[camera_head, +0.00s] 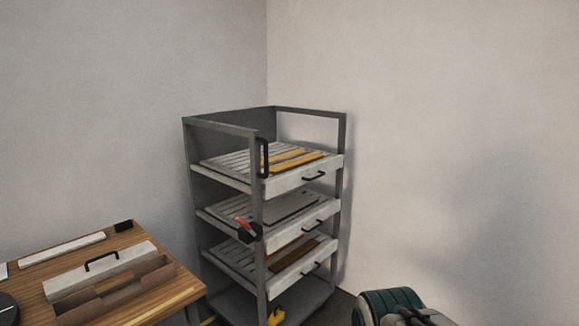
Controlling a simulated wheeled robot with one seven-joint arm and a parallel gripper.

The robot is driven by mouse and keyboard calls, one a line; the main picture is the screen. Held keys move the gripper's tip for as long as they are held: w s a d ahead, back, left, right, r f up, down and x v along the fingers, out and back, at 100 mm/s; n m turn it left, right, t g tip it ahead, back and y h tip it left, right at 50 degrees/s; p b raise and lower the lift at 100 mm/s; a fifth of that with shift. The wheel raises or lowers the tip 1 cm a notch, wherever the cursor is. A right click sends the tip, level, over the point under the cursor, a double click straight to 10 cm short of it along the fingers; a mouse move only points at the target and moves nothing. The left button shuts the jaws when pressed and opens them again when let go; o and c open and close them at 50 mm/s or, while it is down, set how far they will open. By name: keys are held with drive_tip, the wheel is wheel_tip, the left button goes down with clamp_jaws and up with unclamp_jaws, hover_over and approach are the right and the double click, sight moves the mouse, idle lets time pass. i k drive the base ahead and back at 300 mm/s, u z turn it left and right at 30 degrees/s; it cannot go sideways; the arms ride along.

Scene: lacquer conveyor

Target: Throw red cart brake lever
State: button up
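The grey cart (190,150) stands in the room's corner, with several slatted trays on its levels. The red brake lever (242,223) sits on the cart's near left side at middle-shelf height. Its red handle points up and to the left from a black mount (249,234) by the front post. Part of my arm, dark green and grey, shows at the bottom right, apart from the cart. My gripper's fingertips are not visible.
A wooden table (178,286) at the lower left holds a pale box with a black handle (101,262). A yellow object (276,316) is low at the cart's base. Black handles front the trays (290,181). Bare walls close in behind and right.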

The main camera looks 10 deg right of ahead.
sight(256, 236)
drive_tip(key=z, duration=0.35)
drive_tip(key=i, duration=1.15)
drive_tip(key=u, duration=0.6)
